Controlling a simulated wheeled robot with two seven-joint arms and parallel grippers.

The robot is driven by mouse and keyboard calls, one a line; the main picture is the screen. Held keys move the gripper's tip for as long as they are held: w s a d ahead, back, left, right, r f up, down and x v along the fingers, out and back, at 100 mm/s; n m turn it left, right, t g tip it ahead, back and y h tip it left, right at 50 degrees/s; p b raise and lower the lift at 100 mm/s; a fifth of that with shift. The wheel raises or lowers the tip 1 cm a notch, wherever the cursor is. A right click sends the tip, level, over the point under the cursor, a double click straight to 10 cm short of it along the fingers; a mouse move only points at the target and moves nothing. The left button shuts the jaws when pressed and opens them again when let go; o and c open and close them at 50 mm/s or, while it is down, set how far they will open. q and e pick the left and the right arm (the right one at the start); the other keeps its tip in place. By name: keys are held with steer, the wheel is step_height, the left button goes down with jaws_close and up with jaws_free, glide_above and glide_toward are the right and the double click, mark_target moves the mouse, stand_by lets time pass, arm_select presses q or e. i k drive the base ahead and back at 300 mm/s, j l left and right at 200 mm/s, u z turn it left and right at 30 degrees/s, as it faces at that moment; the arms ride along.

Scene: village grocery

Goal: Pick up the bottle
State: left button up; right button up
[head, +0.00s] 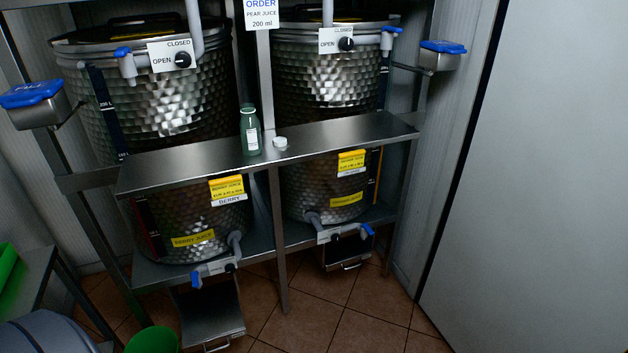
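A small green-tinted bottle (250,132) with a pale label stands upright on the narrow metal shelf (190,153) in front of two steel tanks. A small white round piece, perhaps a cap (280,142), lies on the shelf just right of the bottle. Neither of my grippers shows in the head view.
Two large steel tanks, one left (165,100) and one right (325,75), stand behind the shelf with taps and valve handles. An order sign (262,14) hangs between them. Blue-lidded boxes (32,95) flank the rack. A green bucket (152,340) stands below. Tiled floor lies in front.

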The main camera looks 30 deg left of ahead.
mark_target(250, 128)
steer(key=k+j+u, duration=0.1)
steer(key=u, duration=1.05)
steer(key=k+j, duration=0.05)
